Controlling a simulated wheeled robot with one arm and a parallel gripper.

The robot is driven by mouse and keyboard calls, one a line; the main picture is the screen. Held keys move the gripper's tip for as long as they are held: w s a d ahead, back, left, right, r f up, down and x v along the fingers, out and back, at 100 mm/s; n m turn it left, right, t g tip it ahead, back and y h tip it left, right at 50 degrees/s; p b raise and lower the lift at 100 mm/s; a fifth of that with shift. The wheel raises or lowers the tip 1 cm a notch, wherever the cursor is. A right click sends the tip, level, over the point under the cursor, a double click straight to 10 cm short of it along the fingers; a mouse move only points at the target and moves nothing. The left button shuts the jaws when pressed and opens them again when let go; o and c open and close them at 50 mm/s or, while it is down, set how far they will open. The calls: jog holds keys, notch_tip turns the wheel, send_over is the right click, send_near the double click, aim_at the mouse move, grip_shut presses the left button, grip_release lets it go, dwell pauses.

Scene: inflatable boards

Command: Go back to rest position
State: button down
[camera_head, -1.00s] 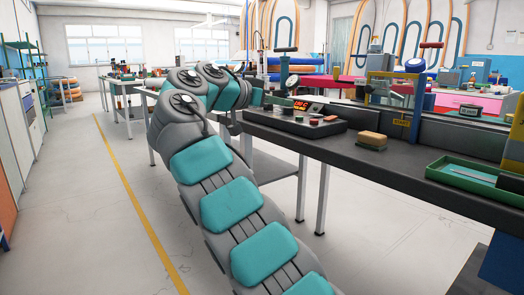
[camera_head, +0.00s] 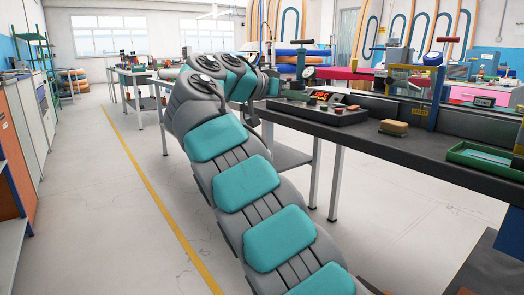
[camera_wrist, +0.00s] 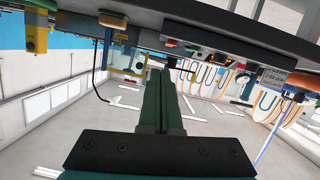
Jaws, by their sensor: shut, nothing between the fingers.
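My arm reaches forward from the bottom of the head view, bends at the top and points right, toward the grey workbench (camera_head: 440,150). The tip of my gripper is hard to make out there against the bench items. In the wrist view my gripper (camera_wrist: 162,95) shows as dark green fingers pressed together, with nothing between them. I cannot tell whether the fingertips touch anything.
On the bench are a black tray with a red display (camera_head: 320,112), a tan sponge-like block (camera_head: 394,127) and a green tray (camera_head: 485,158). A gauge (camera_head: 308,72) stands near my wrist. Cabinets (camera_head: 30,120) line the left. The floor by the yellow line (camera_head: 150,180) is clear.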

jog(key=s+d+f+n+g+y+p, duration=0.1)
jog(key=s+d+f+n+g, duration=0.15)
jog(key=d, duration=0.25)
jog(key=s+d+f+n+g+p, duration=0.1)
jog(key=s+d+f, duration=0.1)
jog(key=s+d, duration=0.25)
jog(key=s+d+f+n+g+y+p, duration=0.1)
jog(key=s+d+f+y, duration=0.15)
jog(key=s+f, duration=0.4)
jog(key=s+d+f+n+g+y, duration=0.1)
jog(key=s+d+f+g+y, duration=0.1)
jog(key=s+d+f, duration=0.4)
jog(key=s+a+f+n+g+y+p, duration=0.1)
jog(key=s+a+f, duration=0.3)
jog(key=s, duration=0.6)
jog(key=s+a+f+n+g+y+p, duration=0.1)
jog(key=s+a+f+y, duration=0.2)
jog(key=s+f, duration=0.4)
jog(key=s+a+f+n+g+y, duration=0.1)
jog(key=s+a+f, duration=0.4)
jog(key=s, duration=0.8)
jog(key=shift+s+f+n+g+y+p, duration=0.15)
jog(key=shift+f+n+g+y+p, duration=0.25)
jog(key=shift+y, duration=0.55)
jog(key=shift+a+r, duration=0.1)
